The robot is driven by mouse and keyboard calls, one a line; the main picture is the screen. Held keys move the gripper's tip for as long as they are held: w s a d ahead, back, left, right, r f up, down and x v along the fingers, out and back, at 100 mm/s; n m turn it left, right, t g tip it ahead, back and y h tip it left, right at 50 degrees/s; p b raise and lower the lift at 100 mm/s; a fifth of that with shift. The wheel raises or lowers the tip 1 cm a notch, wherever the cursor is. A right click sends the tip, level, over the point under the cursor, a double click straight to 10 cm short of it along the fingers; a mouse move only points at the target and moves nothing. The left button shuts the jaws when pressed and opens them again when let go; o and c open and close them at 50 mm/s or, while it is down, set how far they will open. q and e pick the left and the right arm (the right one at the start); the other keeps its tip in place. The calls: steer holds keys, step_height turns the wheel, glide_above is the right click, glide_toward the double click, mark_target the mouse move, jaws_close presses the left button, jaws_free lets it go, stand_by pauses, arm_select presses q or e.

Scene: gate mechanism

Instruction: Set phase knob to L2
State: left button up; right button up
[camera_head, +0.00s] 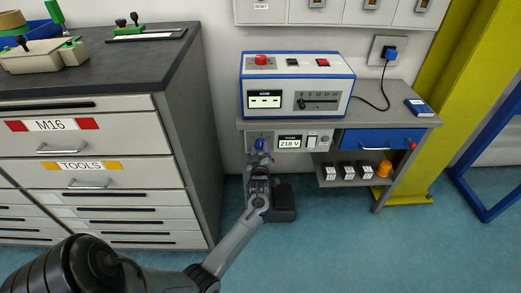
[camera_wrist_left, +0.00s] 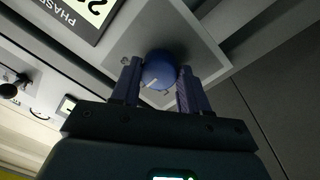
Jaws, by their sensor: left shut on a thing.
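The phase knob (camera_head: 259,143) is a round blue knob on the grey panel under the bench top, left of a phase display (camera_head: 289,141) that reads about 218 V. My left gripper (camera_head: 259,156) reaches it from below and in front. In the left wrist view the blue knob (camera_wrist_left: 160,69) sits between the two fingers of my left gripper (camera_wrist_left: 160,84), which are shut on it. Part of the phase display (camera_wrist_left: 88,12) shows at the top. The knob's pointer and position marks cannot be read. My right gripper is not in view.
A blue-and-white device (camera_head: 297,84) with a red button and a slider stands on the bench. A blue drawer (camera_head: 376,139) is right of the panel. Small boxes and an orange lamp (camera_head: 384,169) sit on the shelf below. A drawer cabinet (camera_head: 95,150) stands left; a yellow post (camera_head: 460,95) stands right.

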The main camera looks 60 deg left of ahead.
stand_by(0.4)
arm_select(q)
steer(key=o, duration=1.1)
steer(key=shift+c, duration=0.2)
steer(key=shift+s+d+p, duration=0.2)
steer(key=shift+d+p, duration=0.15)
steer(key=shift+d, duration=0.05)
steer(key=p+v, duration=0.4)
steer(key=v, duration=0.6)
steer(key=shift+a, duration=0.1)
